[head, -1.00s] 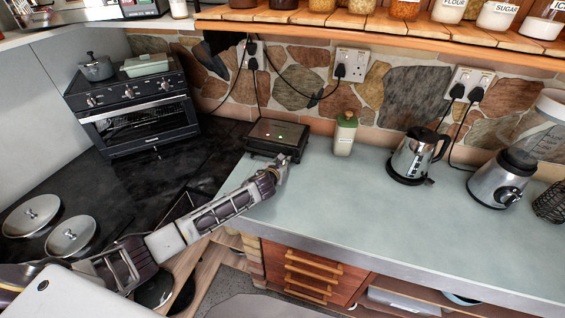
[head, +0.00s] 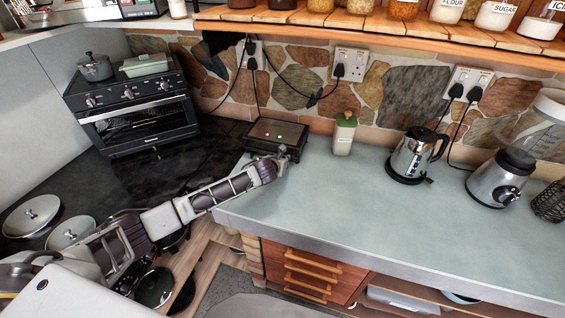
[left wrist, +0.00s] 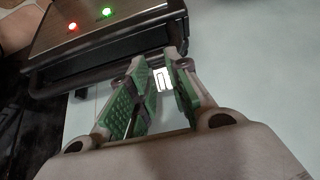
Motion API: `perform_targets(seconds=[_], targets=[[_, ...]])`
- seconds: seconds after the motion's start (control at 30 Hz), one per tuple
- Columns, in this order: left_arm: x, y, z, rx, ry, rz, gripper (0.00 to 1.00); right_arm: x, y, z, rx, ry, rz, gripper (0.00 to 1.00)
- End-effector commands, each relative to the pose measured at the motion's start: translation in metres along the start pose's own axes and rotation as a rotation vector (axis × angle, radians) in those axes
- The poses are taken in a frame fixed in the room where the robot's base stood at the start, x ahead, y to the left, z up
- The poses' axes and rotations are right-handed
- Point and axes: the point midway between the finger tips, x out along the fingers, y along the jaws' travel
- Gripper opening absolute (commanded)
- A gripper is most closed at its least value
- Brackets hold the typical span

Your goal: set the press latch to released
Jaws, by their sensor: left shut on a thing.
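The press (head: 275,134) is a dark, flat-topped appliance at the back of the counter. In the left wrist view the press (left wrist: 105,38) shows a red and a green light on its top and a dark bar along its front. My left gripper (head: 284,156) is at the front right edge of the press. In the left wrist view my left gripper (left wrist: 160,68) has its green-padded fingers at that front edge, shut on the latch, which is largely hidden between them. The latch's setting cannot be told. My right gripper is not in view.
A green-lidded jar (head: 345,134) stands right of the press, then a kettle (head: 415,157) and a blender (head: 497,180). A toaster oven (head: 135,110) stands to the left. The counter (head: 340,210) in front is clear. Cables hang behind the press.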

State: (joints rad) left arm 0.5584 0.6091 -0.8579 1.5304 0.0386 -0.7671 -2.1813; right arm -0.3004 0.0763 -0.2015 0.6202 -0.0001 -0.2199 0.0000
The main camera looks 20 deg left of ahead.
Motion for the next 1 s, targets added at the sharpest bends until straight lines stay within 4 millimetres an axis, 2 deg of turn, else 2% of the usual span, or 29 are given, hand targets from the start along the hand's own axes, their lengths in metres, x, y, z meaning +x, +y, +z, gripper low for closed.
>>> perform_targets(seconds=[0.1,0.77,0.8,0.87,1.0], targets=[[-0.0008,-0.0001,0.0054,0.000,0.015,-0.001,0.00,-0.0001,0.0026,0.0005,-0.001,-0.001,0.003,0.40],[-0.0011,0.0018,0.0034,0.002,0.051,0.002,0.00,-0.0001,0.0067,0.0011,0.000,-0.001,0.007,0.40],[-0.0011,0.0019,0.0033,0.002,0.051,0.002,0.21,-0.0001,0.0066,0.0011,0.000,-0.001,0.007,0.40],[-0.0010,0.0019,0.0031,0.002,0.051,0.003,0.29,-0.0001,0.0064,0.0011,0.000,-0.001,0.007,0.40],[-0.0010,0.0017,0.0026,0.002,0.052,0.002,0.29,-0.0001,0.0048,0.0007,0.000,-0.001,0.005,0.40]])
